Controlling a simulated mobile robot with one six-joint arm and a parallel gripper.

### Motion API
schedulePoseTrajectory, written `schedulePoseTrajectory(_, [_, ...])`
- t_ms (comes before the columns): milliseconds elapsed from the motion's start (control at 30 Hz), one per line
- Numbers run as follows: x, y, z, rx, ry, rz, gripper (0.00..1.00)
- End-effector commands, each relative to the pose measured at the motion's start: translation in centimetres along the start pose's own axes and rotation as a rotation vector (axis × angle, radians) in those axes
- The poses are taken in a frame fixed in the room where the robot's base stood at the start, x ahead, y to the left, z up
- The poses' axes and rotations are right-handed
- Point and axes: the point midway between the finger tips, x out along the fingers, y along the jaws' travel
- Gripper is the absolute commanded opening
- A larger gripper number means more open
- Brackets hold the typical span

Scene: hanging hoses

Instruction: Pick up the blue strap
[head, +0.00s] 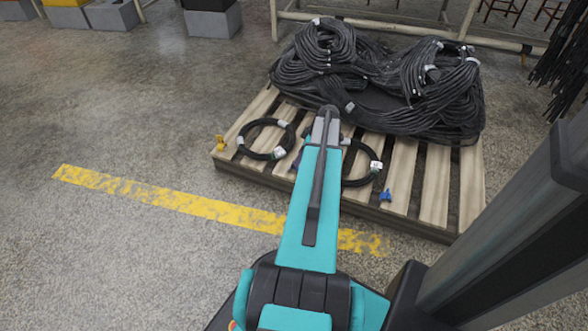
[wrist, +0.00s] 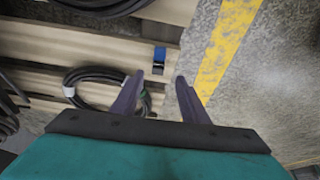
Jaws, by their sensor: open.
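The blue strap (head: 386,195) is a small blue piece lying on the front part of a wooden pallet (head: 402,178), right of my arm in the head view. In the wrist view the blue strap (wrist: 159,57) lies on a pale board near the pallet's edge, with a dark part on its lower side. My gripper (wrist: 158,79) is open and empty there. Its two dark purple fingers point toward the strap, which shows just beyond the tips and apart from them, roughly in line with the gap. In the head view my arm hides most of the gripper.
Coiled black hoses (head: 267,139) with white tags lie on the pallet, one close to my left finger in the wrist view (wrist: 95,88). A large hose heap (head: 400,85) fills the pallet's back. A yellow piece (head: 220,143) lies at its left corner. Floor with a yellow line (head: 170,195) is clear.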

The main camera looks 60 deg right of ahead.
Motion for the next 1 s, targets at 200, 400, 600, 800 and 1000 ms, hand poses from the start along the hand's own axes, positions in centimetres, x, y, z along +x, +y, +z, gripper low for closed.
schedulePoseTrajectory(200, [2.1,0.0,0.0,0.001,0.0,0.0,0.41])
schedulePoseTrajectory(400, [2.2,0.0,0.0,0.001,0.0,0.001,0.41])
schedulePoseTrajectory(600, [2.2,0.0,0.0,0.001,0.0,0.0,0.41])
schedulePoseTrajectory(800, [3.3,0.2,0.0,0.001,0.0,0.0,0.41])
schedulePoseTrajectory(1000, [5.3,0.4,-0.2,0.0,0.0,-0.001,0.41])
